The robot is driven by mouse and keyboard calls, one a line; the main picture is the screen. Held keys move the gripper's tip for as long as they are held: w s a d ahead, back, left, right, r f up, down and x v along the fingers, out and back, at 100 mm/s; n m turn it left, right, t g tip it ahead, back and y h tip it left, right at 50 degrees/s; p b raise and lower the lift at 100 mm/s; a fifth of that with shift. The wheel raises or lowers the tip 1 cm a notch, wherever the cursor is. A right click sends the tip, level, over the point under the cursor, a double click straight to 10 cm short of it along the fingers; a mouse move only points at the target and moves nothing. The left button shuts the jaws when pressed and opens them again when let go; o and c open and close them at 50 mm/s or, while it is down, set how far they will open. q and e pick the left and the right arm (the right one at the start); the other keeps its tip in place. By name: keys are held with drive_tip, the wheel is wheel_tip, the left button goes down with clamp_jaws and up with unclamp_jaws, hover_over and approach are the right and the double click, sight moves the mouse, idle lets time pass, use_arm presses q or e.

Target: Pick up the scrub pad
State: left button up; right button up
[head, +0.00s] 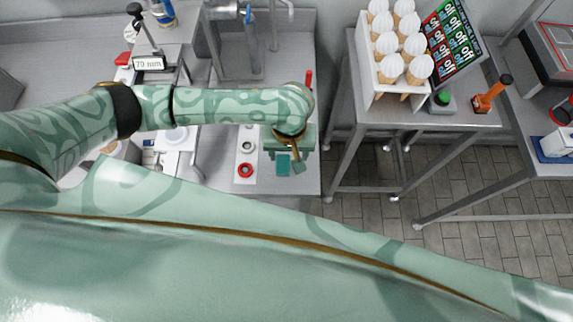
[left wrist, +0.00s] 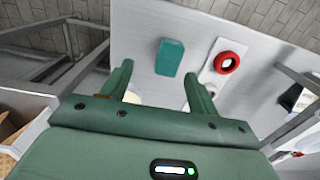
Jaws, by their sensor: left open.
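The scrub pad is a flat teal block (head: 283,170) lying on the metal counter, just below my left gripper (head: 295,158) in the head view. In the left wrist view the scrub pad (left wrist: 170,57) lies beyond the fingertips, between their lines and a little right of the middle. My left gripper (left wrist: 158,76) is open, its two green fingers apart with the pad not between them. The gripper appears to be above the counter, apart from the pad. My right gripper is not in view.
A red ring (head: 246,170) lies on a white strip (head: 238,146) left of the pad. The counter's right edge is close to the pad, with tiled floor beyond. A rack of cones (head: 395,50) stands on a separate table at right. A sink tap (head: 225,12) is at the back.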

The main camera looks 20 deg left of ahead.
use_arm(q)
drive_tip(key=shift+s+a+f, duration=0.1)
drive_tip(key=shift+a+f, duration=0.1)
drive_tip(key=shift+f, duration=0.15)
drive_tip(key=shift+s+a+f, duration=0.15)
drive_tip(key=shift+a+f, duration=0.05)
drive_tip(key=shift+a, duration=0.05)
drive_tip(key=f+b, duration=0.2)
drive_tip(key=f, duration=0.2)
drive_tip(key=shift+a+b, duration=0.2)
drive_tip(key=shift+b, duration=0.2)
drive_tip(key=shift+f, duration=0.35)
drive_tip(key=shift+a+r, duration=0.1)
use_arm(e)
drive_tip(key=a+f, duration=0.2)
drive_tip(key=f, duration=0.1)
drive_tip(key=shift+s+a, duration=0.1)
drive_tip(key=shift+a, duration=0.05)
use_arm(q)
drive_tip(key=c, duration=0.9)
drive_tip(key=shift+c, duration=0.8)
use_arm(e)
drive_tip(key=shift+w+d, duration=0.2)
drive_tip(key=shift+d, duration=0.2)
